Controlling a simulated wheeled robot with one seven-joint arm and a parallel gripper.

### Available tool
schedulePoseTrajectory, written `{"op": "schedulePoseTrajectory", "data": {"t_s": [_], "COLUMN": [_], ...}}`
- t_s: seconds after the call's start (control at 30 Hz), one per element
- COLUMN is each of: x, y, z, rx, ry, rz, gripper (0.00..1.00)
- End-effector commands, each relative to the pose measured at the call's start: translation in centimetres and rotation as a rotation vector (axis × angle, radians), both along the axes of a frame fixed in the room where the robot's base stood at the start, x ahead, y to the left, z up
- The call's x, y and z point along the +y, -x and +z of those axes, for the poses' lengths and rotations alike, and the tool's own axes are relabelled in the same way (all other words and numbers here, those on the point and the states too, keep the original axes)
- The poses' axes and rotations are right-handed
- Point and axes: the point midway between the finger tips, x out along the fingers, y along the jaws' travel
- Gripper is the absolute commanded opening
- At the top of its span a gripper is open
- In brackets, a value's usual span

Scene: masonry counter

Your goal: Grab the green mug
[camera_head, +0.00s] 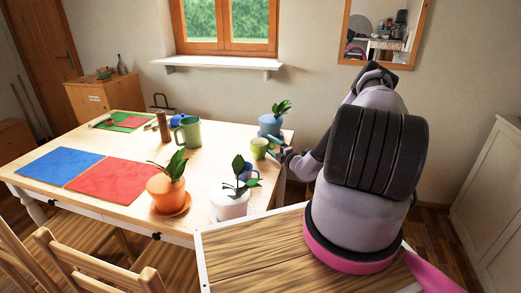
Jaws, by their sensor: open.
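A small green mug (259,148) stands upright on the table near its right side, just left of my gripper. My gripper (273,147) reaches in from the right with its fingers apart, at the mug's right side. I cannot tell whether the fingers touch the mug or are around part of it. A larger green pitcher (189,133) stands further left on the same table (130,138).
A plant in a blue pot (269,125) stands close behind the mug. In front are a plant in a white pot (231,206), a blue mug (251,176) partly hidden by leaves, and a plant in an orange pot (166,192). Blue and red mats lie at left.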

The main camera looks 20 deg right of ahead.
Motion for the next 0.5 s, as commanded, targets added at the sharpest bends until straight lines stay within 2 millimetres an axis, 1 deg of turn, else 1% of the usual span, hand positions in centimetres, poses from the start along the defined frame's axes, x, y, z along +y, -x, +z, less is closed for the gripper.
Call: {"op": "schedulePoseTrajectory", "data": {"t_s": [0.03,0.1,0.2,0.43,0.47,0.5], "x": [0.2,0.5,0.7,0.7,0.7,0.7], "y": [-0.8,-1.6,-2.3,-2.4,-2.4,-2.4], "z": [0.0,0.0,0.0,0.0,0.0,0.0], "rx": [-0.001,-0.001,0.000,0.000,0.000,0.000], "ry": [0.000,0.001,-0.001,-0.001,-0.001,-0.001], "rz": [0.000,0.001,0.000,-0.001,-0.001,0.000], "gripper": [0.82,0.82,0.82,0.82,0.70,0.55]}}
